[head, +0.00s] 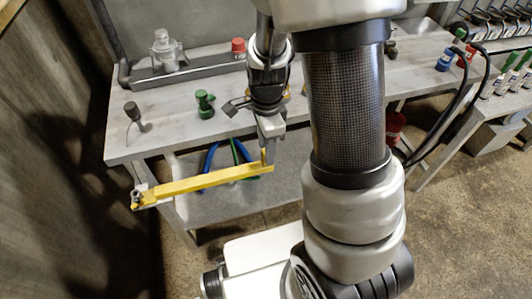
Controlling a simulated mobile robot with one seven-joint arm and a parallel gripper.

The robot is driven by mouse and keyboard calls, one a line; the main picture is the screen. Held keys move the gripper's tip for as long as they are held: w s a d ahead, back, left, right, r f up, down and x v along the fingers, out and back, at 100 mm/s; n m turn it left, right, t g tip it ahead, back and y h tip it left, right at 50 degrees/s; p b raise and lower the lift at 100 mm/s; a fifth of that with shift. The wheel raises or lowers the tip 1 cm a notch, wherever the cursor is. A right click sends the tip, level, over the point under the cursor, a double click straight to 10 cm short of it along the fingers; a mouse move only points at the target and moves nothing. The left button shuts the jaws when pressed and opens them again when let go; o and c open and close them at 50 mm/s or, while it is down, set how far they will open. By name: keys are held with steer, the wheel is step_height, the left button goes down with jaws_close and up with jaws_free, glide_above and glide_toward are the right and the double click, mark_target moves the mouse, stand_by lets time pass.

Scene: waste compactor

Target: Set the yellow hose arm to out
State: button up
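The yellow hose arm (205,182) is a long flat bar in front of the workbench. It runs from a dark pivot-like fitting at its left end to its right end below my gripper, and it sticks out along the bench's front side. My gripper (265,158) points down at the right end of the yellow hose arm. Its fingertips overlap that end in the picture. I cannot tell whether they touch it or close on it. My arm hides part of the bench behind it.
The grey workbench (165,107) holds a dark knob (132,111), a green valve (205,104), a red cap (239,47) and a metal fitting (165,47). Blue and green hoses (212,157) hang behind the yellow bar. Black hoses (452,112) loop at the right. Floor is free at the lower right.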

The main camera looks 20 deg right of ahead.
steer(key=shift+f, duration=0.95)
steer(key=shift+c, duration=0.3)
jaws_close()
